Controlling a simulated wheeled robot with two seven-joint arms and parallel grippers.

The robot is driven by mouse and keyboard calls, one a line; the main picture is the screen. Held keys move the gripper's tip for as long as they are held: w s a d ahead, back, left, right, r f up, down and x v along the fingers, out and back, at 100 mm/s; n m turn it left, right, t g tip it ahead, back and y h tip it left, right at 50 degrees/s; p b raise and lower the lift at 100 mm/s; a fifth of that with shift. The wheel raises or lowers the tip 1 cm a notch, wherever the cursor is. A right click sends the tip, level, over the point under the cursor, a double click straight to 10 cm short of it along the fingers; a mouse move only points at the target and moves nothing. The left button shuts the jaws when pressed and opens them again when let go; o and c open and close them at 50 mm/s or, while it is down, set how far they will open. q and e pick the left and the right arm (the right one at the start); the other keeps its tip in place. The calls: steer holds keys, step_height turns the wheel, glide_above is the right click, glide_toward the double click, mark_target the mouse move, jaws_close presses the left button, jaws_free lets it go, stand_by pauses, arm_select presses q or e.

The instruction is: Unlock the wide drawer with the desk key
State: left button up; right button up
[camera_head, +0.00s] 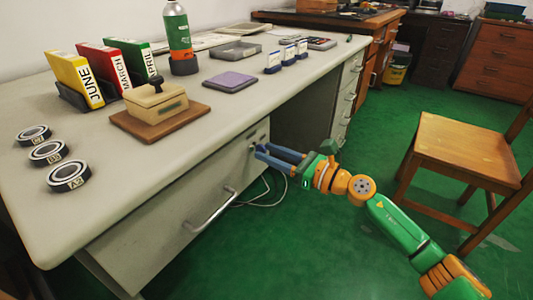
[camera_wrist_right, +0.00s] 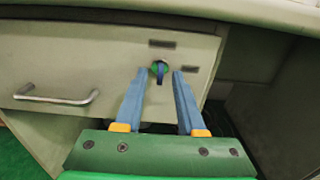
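The wide drawer (camera_head: 190,205) is in the desk front below the top, with a metal bar handle (camera_head: 212,210); it looks shut. In the right wrist view, the drawer front (camera_wrist_right: 85,65) has a round lock near its right end. A small blue and green piece (camera_wrist_right: 160,72), seemingly the desk key, sits at this lock. My right gripper (camera_head: 258,151) points at the lock. Its blue fingers are apart, one on each side of the key, with gaps visible in the right wrist view (camera_wrist_right: 160,75). In the head view the key is not clear. My left gripper is not in view.
The desk top (camera_head: 130,190) overhangs the drawer. On it are several bearing rings (camera_head: 48,152), a stamp box on a wooden board (camera_head: 155,105), coloured binders (camera_head: 100,70) and a bottle (camera_head: 178,35). A wooden chair (camera_head: 460,150) stands at the right. Green floor between is mostly clear.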

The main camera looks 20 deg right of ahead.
steer(key=shift+w+a, duration=0.4)
steer(key=shift+w, duration=0.2)
jaws_close()
